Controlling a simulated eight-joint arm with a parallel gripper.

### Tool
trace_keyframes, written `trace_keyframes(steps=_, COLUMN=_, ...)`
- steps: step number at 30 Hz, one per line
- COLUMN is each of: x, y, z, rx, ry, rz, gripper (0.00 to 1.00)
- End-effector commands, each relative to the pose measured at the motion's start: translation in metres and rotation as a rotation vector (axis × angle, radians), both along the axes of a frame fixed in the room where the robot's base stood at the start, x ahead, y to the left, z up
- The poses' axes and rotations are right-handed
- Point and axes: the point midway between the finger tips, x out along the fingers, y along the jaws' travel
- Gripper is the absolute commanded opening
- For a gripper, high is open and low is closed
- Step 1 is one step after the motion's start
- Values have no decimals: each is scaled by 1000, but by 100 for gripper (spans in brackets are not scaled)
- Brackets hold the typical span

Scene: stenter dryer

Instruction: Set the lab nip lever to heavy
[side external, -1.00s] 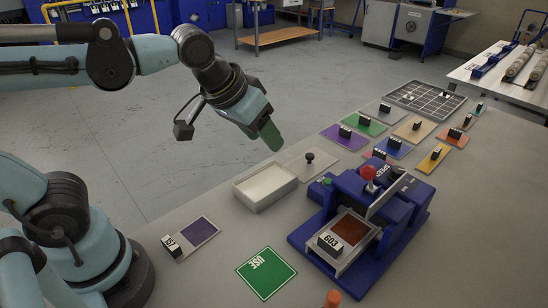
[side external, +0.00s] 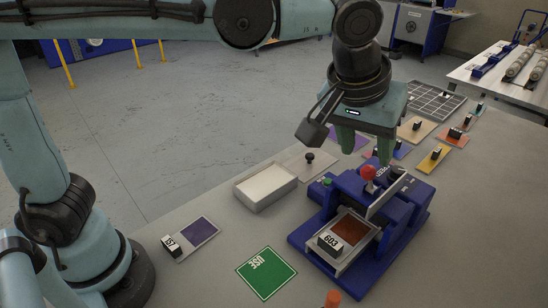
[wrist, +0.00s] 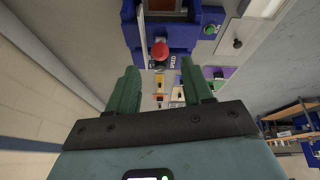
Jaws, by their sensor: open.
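A blue lab machine (side external: 302,236) stands on the table in the side view. A red ball knob (side external: 368,173) sticks up on it; I take it for the nip lever, though its marked settings cannot be read. It also shows in the wrist view (wrist: 160,50), beside a label reading SPEED. My gripper (side external: 365,148) points down above the red knob, open and empty. In the wrist view its green fingers (wrist: 160,76) are spread wide, and the knob appears between and beyond their tips. I cannot tell the exact height gap.
A brown swatch with a 603 block (side external: 330,241) lies on the machine's front tray. Several coloured cards and a grid rack (side external: 436,98) lie behind.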

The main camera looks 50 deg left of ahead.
Motion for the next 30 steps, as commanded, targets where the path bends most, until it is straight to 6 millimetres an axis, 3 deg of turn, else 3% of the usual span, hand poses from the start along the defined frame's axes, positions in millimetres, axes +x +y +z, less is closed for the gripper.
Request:
trace_keyframes(steps=6, x=16, y=-1, z=-36, rx=-1, ry=0, rz=1, gripper=50)
trace_keyframes(steps=12, x=26, y=-1, z=-59, rx=-1, ry=-1, rz=1, gripper=50)
trace_keyframes(steps=26, x=30, y=-1, z=-69, rx=-1, ry=-1, rz=0, gripper=50)
trace_keyframes(steps=30, x=30, y=-1, z=-69, rx=-1, ry=-1, rz=0, gripper=31)
